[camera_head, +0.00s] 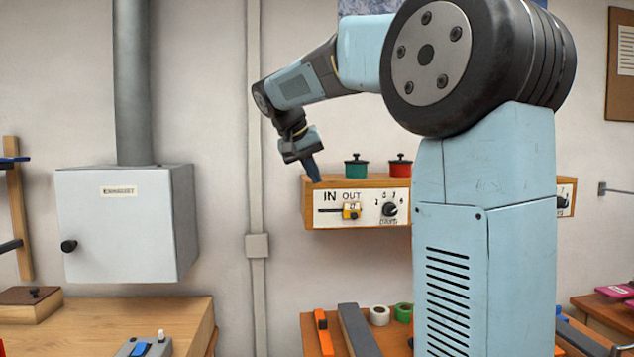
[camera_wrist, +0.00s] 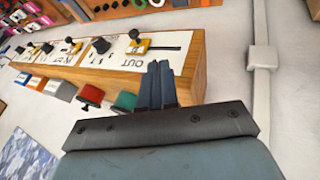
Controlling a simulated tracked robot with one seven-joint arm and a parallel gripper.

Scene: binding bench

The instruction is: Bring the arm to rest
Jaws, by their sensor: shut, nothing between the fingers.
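My gripper (camera_head: 312,168) is raised in front of the wall, at the left end of a wooden control box (camera_head: 308,208). Its fingers point down and are shut with nothing between them. In the wrist view my gripper (camera_wrist: 161,82) shows its closed fingers over the box's wooden end (camera_wrist: 196,70). I cannot tell whether the fingertips touch the box. My arm reaches out to the left from its shoulder, bent at the elbow.
The box's white panel (camera_head: 335,198) has an IN/OUT slider (camera_head: 351,211) and a dial (camera_head: 390,209). Green (camera_head: 357,166) and red (camera_head: 400,166) knobs stand on top. A grey exhaust cabinet (camera_head: 120,225) hangs left. A bench (camera_head: 311,335) holds tape rolls below.

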